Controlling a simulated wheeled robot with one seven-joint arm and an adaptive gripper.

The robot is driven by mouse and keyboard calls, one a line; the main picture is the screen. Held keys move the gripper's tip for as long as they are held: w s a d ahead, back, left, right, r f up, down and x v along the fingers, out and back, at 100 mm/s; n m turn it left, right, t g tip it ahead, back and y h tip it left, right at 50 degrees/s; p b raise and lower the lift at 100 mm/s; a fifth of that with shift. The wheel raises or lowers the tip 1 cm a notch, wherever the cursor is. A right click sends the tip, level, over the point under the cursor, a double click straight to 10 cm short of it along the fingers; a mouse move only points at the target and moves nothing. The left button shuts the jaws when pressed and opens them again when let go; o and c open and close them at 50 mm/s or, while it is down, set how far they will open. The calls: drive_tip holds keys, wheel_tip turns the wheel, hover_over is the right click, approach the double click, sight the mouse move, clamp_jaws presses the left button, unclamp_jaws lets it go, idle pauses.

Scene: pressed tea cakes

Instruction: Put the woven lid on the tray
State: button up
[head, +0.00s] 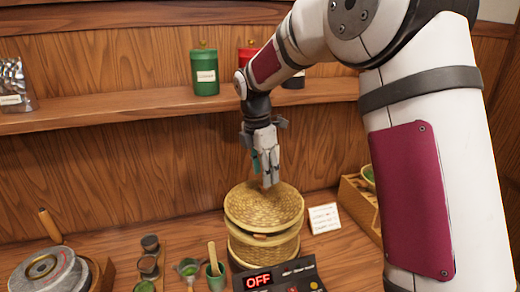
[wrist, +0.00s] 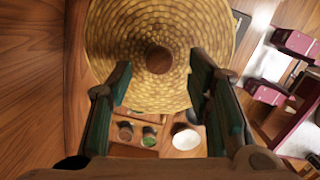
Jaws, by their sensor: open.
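My gripper (head: 268,182) points down just over the lid. In the wrist view my gripper (wrist: 162,78) has its fingers apart, one on each side of the knob, not touching it. The tray's inside is hidden.
A black panel reading OFF (head: 280,278) is in front of the tray. A white card (head: 323,218) and a wooden box (head: 360,206) stand to the right. A shelf holds a green tin (head: 205,73).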

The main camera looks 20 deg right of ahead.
sight(260, 184)
wheel_tip(260, 184, up, 9)
drive_tip(key=a+b, duration=0.1)
drive_tip(key=b, duration=0.1)
drive_tip(key=s+r+m+t, duration=0.1)
drive_tip(key=s+r+m, duration=0.35)
drive_tip(key=s, duration=0.25)
drive_tip(key=s+f+m+t, duration=0.2)
drive_tip(key=s+m, duration=0.6)
drive_tip(key=s, duration=0.2)
drive_tip(key=s+d+f+m+t+y, duration=0.1)
drive_tip(key=s+f+m+t, duration=0.1)
drive_tip(key=s+m, duration=0.7)
drive_tip(key=s+f, duration=0.1)
drive_tip(key=s, duration=0.1)
drive_tip(key=shift+s+d+f, duration=0.2)
drive_tip(key=shift+s+f, duration=0.1)
drive_tip(key=shift+f, duration=0.05)
